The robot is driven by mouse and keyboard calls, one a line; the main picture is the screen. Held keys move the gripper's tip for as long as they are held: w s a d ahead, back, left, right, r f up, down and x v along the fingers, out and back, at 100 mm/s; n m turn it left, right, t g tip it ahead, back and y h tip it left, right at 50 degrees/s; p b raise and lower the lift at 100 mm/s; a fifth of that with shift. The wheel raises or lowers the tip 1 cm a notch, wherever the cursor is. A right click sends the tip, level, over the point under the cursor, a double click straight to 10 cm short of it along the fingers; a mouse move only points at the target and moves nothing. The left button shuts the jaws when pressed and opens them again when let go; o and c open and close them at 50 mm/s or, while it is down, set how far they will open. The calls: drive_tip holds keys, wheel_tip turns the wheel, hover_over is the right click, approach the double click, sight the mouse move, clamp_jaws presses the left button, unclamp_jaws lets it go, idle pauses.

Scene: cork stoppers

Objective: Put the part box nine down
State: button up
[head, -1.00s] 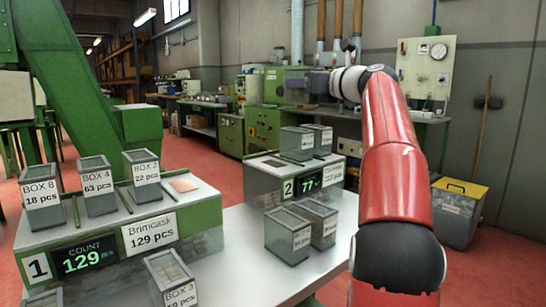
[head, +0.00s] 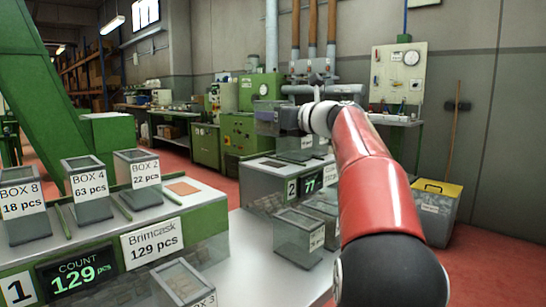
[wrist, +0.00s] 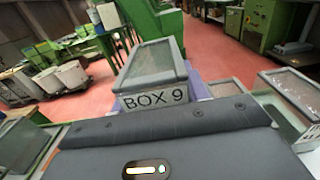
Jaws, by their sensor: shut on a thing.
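Box nine, a grey clear-sided box, is labelled "BOX 9" in the wrist view (wrist: 152,68). In the head view box nine (head: 272,118) hangs in the air by the far counting station, marked 2 (head: 262,180). My gripper (head: 291,118) is shut on it, and the fingers are mostly hidden. The near station, marked 1 (head: 118,268), reads 129 and carries boxes 8 (head: 22,208), 4 (head: 88,188) and 2 (head: 137,180).
Box 3 (head: 180,284) stands in front of station 1. More boxes stand on the white table (head: 238,262) before station 2 (head: 298,240). Boxes also sit on station 2's top (head: 294,154).

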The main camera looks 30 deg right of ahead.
wheel_tip(320, 180, down, 7)
drive_tip(key=shift+f+b, duration=0.15)
drive_tip(key=shift+b, duration=0.95)
drive_tip(key=shift+f, duration=0.1)
drive_tip(key=o, duration=1.1)
drive_tip(key=shift+f, duration=0.1)
drive_tip(key=shift+r, duration=0.3)
drive_tip(key=v, duration=1.2)
drive_tip(key=shift+f+b, duration=0.1)
drive_tip(key=shift+b, duration=0.3)
